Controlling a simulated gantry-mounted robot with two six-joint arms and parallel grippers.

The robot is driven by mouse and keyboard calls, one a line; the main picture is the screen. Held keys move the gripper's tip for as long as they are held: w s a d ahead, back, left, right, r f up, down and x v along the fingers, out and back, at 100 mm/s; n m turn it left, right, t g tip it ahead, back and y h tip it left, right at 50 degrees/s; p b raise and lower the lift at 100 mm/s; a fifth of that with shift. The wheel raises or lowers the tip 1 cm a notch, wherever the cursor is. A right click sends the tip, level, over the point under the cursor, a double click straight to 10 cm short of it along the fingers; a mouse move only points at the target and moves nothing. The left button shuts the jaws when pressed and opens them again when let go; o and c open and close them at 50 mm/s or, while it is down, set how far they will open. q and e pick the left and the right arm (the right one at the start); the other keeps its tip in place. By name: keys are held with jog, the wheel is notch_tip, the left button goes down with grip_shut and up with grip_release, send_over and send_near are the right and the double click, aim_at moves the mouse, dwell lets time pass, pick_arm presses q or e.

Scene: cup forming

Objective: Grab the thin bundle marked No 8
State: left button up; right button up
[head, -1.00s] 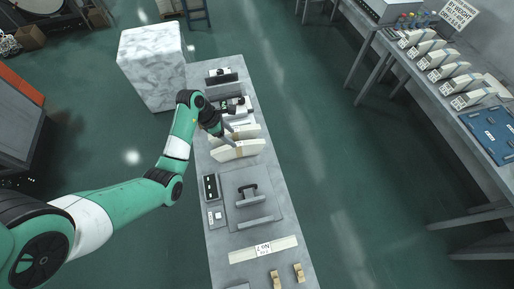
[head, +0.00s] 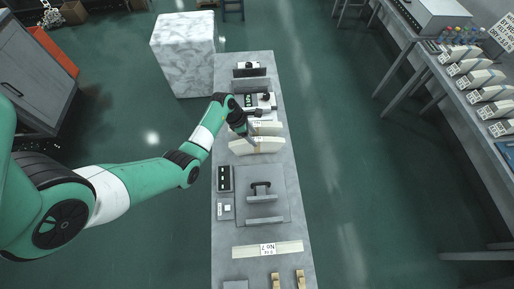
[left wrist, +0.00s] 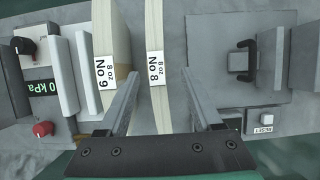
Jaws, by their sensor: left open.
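The thin cream bundle marked No 8 (head: 270,146) stands on edge on the long grey table. In the left wrist view its label (left wrist: 156,69) reads "8 oz No 8". The thicker bundle marked No 9 (left wrist: 110,35) stands beside it, with a narrow gap between them. My left gripper (head: 249,137) is over these bundles. In the left wrist view its open fingers (left wrist: 160,78) lie on either side of the No 8 bundle, apart from it; the left finger shows by the gap. My right gripper is not in view.
A plate with a black handle (head: 261,188) lies nearer on the table. A gauge box reading 0 kPa (left wrist: 42,87) is beyond the No 9 bundle. A strip labelled No 7 (head: 290,247) lies near the front. More labelled bundles (head: 482,77) stand on the right bench.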

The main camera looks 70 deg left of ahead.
pick_arm(q)
jog(key=x, duration=0.2)
jog(key=shift+w+f, duration=0.1)
jog(key=shift+f, duration=0.25)
grip_shut()
jog(key=shift+r, duration=0.1)
dwell(0.9)
